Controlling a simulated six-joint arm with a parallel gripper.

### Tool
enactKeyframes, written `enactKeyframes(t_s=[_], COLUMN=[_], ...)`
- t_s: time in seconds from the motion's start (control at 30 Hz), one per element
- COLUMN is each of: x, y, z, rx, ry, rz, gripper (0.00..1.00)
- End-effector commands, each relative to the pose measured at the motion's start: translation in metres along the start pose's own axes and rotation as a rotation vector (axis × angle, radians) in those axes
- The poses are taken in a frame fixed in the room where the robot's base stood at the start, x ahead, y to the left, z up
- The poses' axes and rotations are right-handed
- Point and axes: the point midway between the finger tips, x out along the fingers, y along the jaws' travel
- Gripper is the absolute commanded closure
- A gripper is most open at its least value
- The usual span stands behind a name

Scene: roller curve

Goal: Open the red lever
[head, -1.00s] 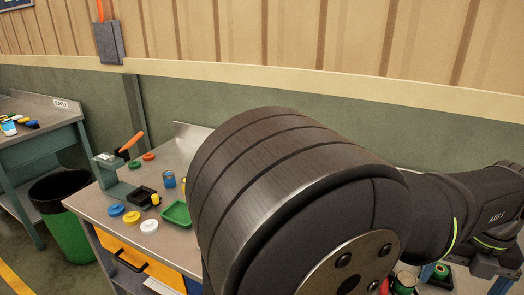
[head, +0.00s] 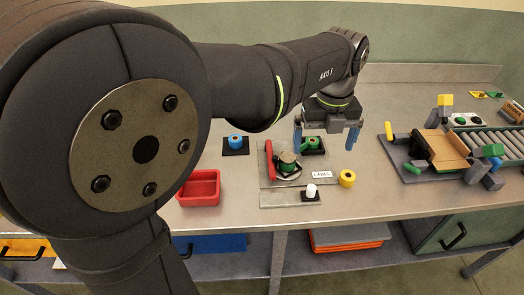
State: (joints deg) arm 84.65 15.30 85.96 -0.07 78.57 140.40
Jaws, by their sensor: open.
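The red lever (head: 269,161) stands at the left side of a grey plate (head: 268,182) on the bench, in the middle of the head view.
A roller conveyor (head: 477,146) with blocks is at the right.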

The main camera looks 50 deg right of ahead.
Motion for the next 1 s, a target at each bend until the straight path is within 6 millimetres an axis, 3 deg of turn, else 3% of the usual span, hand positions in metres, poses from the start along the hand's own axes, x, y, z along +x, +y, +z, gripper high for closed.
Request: enactKeyframes(t_s=[0.07, 0.23, 0.37, 1.0], x=[0.000, -0.001, -0.002, -0.010], y=[0.000, 0.003, 0.009, 0.057], z=[0.000, 0.002, 0.008, 0.043], rx=[0.000, -0.077, -0.291, -1.768], ry=[0.000, 0.000, 0.000, -0.001], rz=[0.000, 0.000, 0.000, 0.002], gripper=[0.04, 0.37, 0.60, 0.60])
